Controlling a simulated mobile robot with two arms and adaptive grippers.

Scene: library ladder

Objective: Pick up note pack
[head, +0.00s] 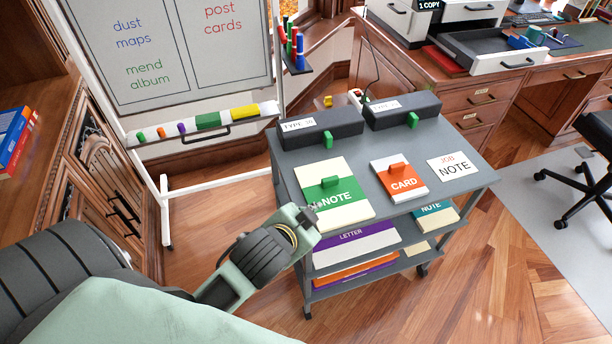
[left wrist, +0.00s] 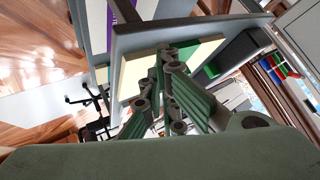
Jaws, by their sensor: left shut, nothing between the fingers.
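The note pack (head: 338,193) is a cream block with a wide green band lettered NOTE and a green tab on top. It lies flat on the top shelf of the grey cart (head: 365,157), near its left front edge. My left gripper (head: 312,211) is at the pack's lower left corner in the head view, its fingers together and empty. Whether it touches the pack is unclear. In the left wrist view the shut fingers (left wrist: 167,58) overlap the pack's cream part (left wrist: 133,77) and hide some of it. My right gripper is not in view.
An orange CARD pack (head: 399,180) and a JOB NOTE card (head: 454,166) lie right of the pack. Two dark TYPE boxes (head: 318,131) (head: 402,110) stand behind. Lower shelves hold a purple LETTER pack (head: 355,238) and others. A whiteboard (head: 180,50) stands at left.

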